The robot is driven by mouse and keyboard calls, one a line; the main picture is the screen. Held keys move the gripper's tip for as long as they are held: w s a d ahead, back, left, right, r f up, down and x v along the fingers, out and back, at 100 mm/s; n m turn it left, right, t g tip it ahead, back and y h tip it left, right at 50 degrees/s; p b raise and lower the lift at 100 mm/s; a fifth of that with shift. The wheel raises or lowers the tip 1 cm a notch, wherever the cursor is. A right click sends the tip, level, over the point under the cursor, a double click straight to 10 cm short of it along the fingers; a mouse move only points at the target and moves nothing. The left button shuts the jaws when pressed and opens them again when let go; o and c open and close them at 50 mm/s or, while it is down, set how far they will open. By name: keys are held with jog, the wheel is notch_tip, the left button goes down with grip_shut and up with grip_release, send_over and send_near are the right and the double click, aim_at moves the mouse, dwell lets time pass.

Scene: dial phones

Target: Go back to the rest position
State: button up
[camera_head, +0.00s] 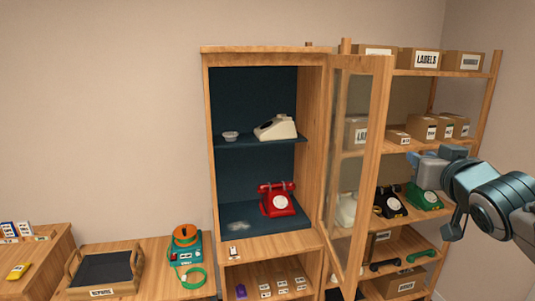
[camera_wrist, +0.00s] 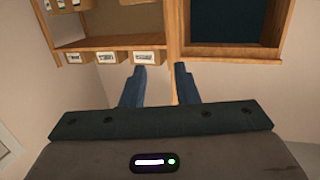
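My gripper (camera_head: 428,165) is at the right in the head view, in front of the shelving rack and to the right of the open glass door. In the wrist view, its two blue fingers (camera_wrist: 160,88) are spread apart with nothing between them. The wrist view looks toward shelf boards with labelled boxes and a dark-backed cabinet opening. A red dial phone (camera_head: 277,200) stands on the lower cabinet shelf, and a cream phone (camera_head: 276,128) is on the shelf above it. The wooden cabinet (camera_head: 208,150) has its glass door (camera_head: 372,150) swung open.
The rack (camera_head: 490,100) holds boxes, a black phone (camera_head: 389,202) and a green phone (camera_head: 424,196), partly near my arm. At left are a tray (camera_head: 103,270) and a teal device with an orange spool (camera_head: 186,248). A small white dish (camera_head: 230,136) sits on the upper shelf.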

jog(key=s+a+f+g+y, duration=0.1)
jog(key=s+a+f+g, duration=0.45)
jog(key=f, duration=0.35)
jog(key=s+a+f+n+g, duration=0.1)
jog(key=s+a+f+g, duration=0.35)
jog(key=a+f, duration=0.4)
jog(key=s+a+f+g+y, duration=0.1)
jog(key=s+a+f+g, duration=0.35)
jog(key=f, duration=0.65)
notch_tip(320, 180, down, 16)
jog(key=b, duration=1.6)
jog(key=shift+s+a+t+b, duration=0.35)
jog(key=shift+s+a, duration=0.05)
jog(key=shift+s, duration=0.05)
